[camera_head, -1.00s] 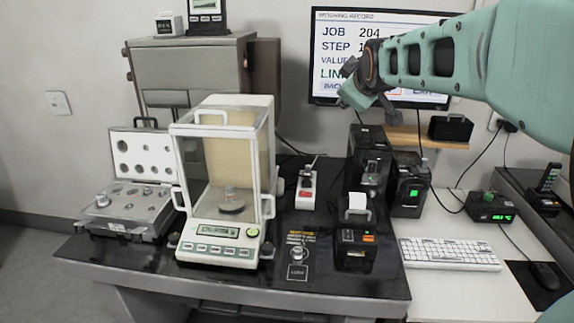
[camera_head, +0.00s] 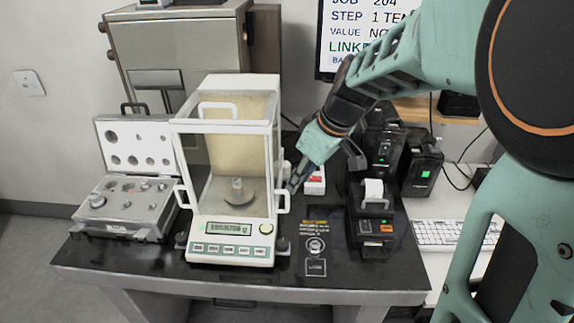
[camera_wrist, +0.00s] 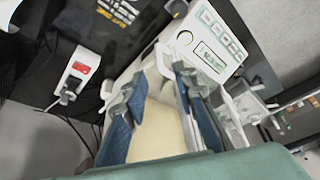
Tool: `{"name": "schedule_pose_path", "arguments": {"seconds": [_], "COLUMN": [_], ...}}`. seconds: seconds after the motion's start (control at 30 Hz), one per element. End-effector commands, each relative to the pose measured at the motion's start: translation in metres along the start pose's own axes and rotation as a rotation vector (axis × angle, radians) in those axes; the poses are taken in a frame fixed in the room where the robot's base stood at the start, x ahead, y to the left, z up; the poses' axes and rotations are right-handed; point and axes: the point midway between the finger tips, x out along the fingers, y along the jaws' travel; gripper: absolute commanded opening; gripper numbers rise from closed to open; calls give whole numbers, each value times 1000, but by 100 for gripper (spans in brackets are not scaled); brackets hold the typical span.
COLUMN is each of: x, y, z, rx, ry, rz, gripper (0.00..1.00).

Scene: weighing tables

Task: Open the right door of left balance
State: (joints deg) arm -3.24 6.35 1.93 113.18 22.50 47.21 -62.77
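The balance (camera_head: 231,232) stands on the dark table with a glass draft shield. Its right side appears closed, with a white handle (camera_head: 284,203) at the front right edge. A small metal weight (camera_head: 237,185) stands on the pan inside. My gripper (camera_head: 294,181) is just right of the shield, pointing down and left close to the handle. In the wrist view my gripper (camera_wrist: 158,82) has its two blue-padded fingers spread, with the balance's white frame and cream panel seen between them. Whether a finger touches the handle cannot be told.
An open weight case (camera_head: 125,215) lies left of the balance. A small printer (camera_head: 375,225) and other black devices stand to the right. A white-and-red device (camera_head: 316,182) is close behind my gripper. The table (camera_head: 230,284) is clear along its front edge.

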Motion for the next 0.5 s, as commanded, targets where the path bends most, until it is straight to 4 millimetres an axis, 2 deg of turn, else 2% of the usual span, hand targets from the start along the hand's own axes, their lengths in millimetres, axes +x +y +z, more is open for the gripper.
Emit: {"name": "schedule_pose_path", "arguments": {"seconds": [0.3, 0.5], "x": [61, 88], "y": [0, 0], "z": [1, 0], "rx": [0, -1], "ry": [-3, -2], "rz": [-2, 1], "gripper": [26, 26]}}
